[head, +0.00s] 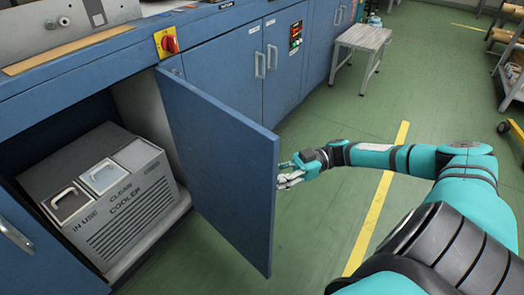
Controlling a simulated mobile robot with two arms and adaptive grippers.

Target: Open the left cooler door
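A blue cabinet door (222,165) stands swung out from the cabinet, in the middle of the head view. Behind it the compartment is open and holds a grey cooler (125,205) marked "IN USE", "CLEAN" and "COOLER", with two handled lids. Another blue door panel (50,262) with a metal handle (15,235) is at the lower left; how far it is open is unclear. My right gripper (285,177) is at the free edge of the swung-out door, its fingers close to or touching it. Whether they grip the edge is unclear. My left gripper is out of view.
Closed blue cabinet doors (236,75) continue beyond the opening, with a red rotary switch (168,42) above. A small grey table (362,42) stands farther back. Green floor with a yellow line (375,215) is clear right of the door. Shelving (510,65) stands at the far right.

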